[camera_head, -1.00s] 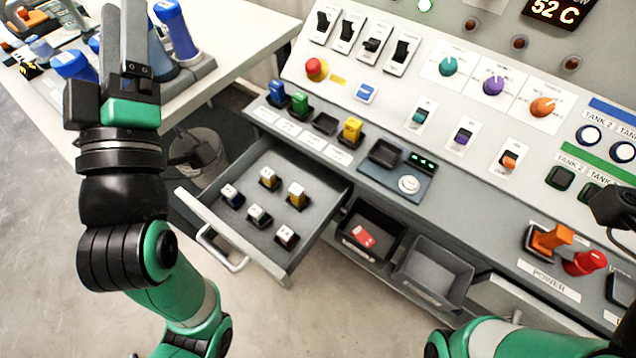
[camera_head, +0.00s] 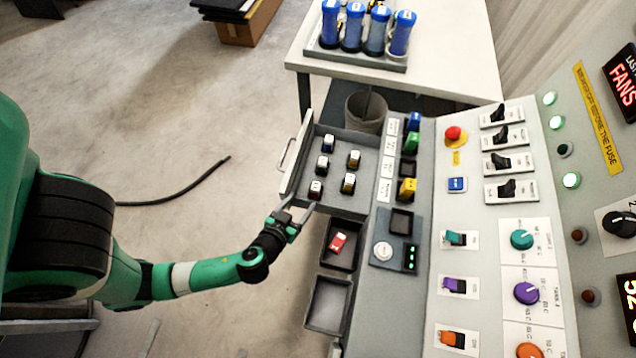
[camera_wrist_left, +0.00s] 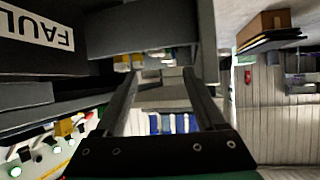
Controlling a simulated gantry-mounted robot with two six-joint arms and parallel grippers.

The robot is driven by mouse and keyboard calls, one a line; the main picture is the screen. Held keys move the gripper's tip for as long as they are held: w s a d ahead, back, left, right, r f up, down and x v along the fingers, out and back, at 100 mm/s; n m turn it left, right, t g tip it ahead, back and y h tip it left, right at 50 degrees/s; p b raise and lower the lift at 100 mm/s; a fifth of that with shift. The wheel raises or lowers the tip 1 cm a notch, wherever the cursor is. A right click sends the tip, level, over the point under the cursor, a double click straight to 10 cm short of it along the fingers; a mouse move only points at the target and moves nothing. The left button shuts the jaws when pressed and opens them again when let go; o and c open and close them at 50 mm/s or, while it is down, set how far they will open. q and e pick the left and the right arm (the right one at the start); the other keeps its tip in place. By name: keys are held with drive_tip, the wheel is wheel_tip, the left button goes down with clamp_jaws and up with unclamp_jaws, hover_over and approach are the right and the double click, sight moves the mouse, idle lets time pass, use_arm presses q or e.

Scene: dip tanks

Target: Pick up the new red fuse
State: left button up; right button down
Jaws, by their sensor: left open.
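The open grey drawer (camera_head: 336,198) holds several small fuses with pale tops. The fuse at its near left (camera_head: 316,189) has a reddish-dark body and looks like the new red one. A red fuse-like piece (camera_head: 338,242) lies in a dark bin beside the drawer. My left gripper (camera_head: 300,207) is open and empty at the drawer's near edge, close to the reddish fuse but apart from it. In the left wrist view its two fingers (camera_wrist_left: 160,95) are spread, with nothing held between them; the reddish fuse cannot be made out there. My right gripper is out of view.
An empty grey bin (camera_head: 328,305) sits nearer than the dark one. The sloped control panel (camera_head: 460,215) bounds the right side. A white table with blue cylinders (camera_head: 352,28) stands behind. In the wrist view, a bin wall labelled FAUL… (camera_wrist_left: 38,32) is close on the left.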

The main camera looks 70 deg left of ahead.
sight(313, 189)
use_arm(q)
drive_tip(key=f+b, duration=0.1)
drive_tip(key=b, duration=0.1)
drive_tip(key=w+a+f+b, duration=0.1)
drive_tip(key=b, duration=0.2)
drive_tip(key=shift+w+f, duration=0.2)
drive_tip(key=shift+w, duration=0.05)
drive_tip(key=shift+w+a+f+b, duration=0.15)
drive_tip(key=shift+w+a+b, duration=0.1)
drive_tip(key=shift+w+a, duration=0.25)
drive_tip(key=shift+w+a+f+b, duration=0.15)
drive_tip(key=shift+w+a+b, duration=0.05)
drive_tip(key=shift+w+a, duration=0.3)
drive_tip(key=shift+w+a+f, duration=0.1)
drive_tip(key=shift+w+a, duration=0.05)
drive_tip(key=shift+w, duration=0.25)
drive_tip(key=shift+a+f, duration=0.1)
drive_tip(key=b+x, duration=0.2)
drive_tip(key=x, duration=0.3)
drive_tip(key=shift+s, duration=0.1)
drive_tip(key=shift+c, duration=0.4)
clamp_jaws()
